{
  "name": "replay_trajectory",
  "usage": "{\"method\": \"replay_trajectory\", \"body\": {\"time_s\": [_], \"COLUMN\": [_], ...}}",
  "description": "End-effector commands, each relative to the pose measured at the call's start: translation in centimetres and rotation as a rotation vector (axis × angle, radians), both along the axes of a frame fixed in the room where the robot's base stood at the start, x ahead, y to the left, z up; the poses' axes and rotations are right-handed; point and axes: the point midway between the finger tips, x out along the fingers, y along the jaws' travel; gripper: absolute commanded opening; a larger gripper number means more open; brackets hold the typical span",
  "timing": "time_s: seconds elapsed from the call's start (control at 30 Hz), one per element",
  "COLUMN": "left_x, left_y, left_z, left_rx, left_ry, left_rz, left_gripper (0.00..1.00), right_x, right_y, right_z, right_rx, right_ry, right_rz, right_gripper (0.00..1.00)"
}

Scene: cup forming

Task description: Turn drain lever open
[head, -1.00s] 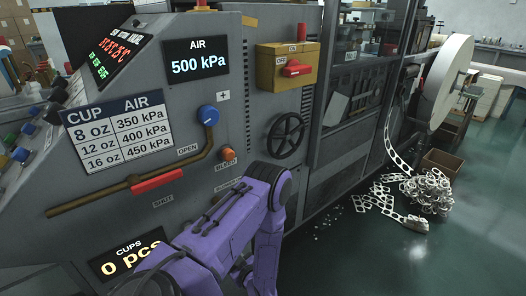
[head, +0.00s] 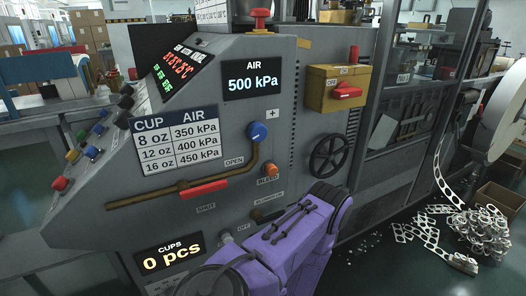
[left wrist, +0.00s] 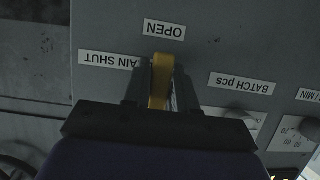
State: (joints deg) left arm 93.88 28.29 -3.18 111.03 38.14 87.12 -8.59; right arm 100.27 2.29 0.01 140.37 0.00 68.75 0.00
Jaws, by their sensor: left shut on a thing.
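In the left wrist view a yellow lever (left wrist: 161,75) stands between the dark fingers of my left gripper (left wrist: 160,95), which is shut on it. The wrist picture shows the panel upside down. The lever lies just below the OPEN label (left wrist: 164,30) in the picture. A partly covered label ending in "AIN SHUT" (left wrist: 110,60) is to its left. In the head view my purple arm reaches in front of the lower panel, and I cannot make out the gripper's fingertips there. My right gripper is not in view.
The grey machine panel carries a red air-valve handle (head: 203,189), a blue knob (head: 257,132), an orange bleed button (head: 270,170) and a black handwheel (head: 329,154). The air display (head: 252,80) reads 500 kPa. Scrap strip (head: 470,228) lies on the floor at right.

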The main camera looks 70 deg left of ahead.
Motion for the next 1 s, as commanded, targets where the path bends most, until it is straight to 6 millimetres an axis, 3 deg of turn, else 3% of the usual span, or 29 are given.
{"method": "replay_trajectory", "body": {"time_s": [0.03, 0.07, 0.1, 0.43, 0.8, 1.0], "left_x": [0.1, 0.1, 0.1, 0.1, 1.2, 1.4], "left_y": [0.0, 0.0, 0.0, -0.6, -8.0, -9.6], "left_z": [0.0, 0.0, 0.0, 0.3, 3.4, 4.0], "left_rx": [0.000, 0.000, 0.000, -0.001, -0.001, 0.001], "left_ry": [0.000, 0.001, 0.001, 0.000, -0.001, 0.000], "left_rz": [-0.002, -0.001, -0.001, -0.001, -0.004, -0.002], "left_gripper": [0.36, 0.45, 0.47, 0.47, 0.47, 0.47], "right_x": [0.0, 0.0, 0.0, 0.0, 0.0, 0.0], "right_y": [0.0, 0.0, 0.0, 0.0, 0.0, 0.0], "right_z": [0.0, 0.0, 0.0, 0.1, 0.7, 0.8], "right_rx": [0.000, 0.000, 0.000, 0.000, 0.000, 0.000], "right_ry": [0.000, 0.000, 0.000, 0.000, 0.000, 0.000], "right_rz": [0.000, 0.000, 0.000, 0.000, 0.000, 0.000], "right_gripper": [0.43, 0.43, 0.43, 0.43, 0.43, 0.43]}}
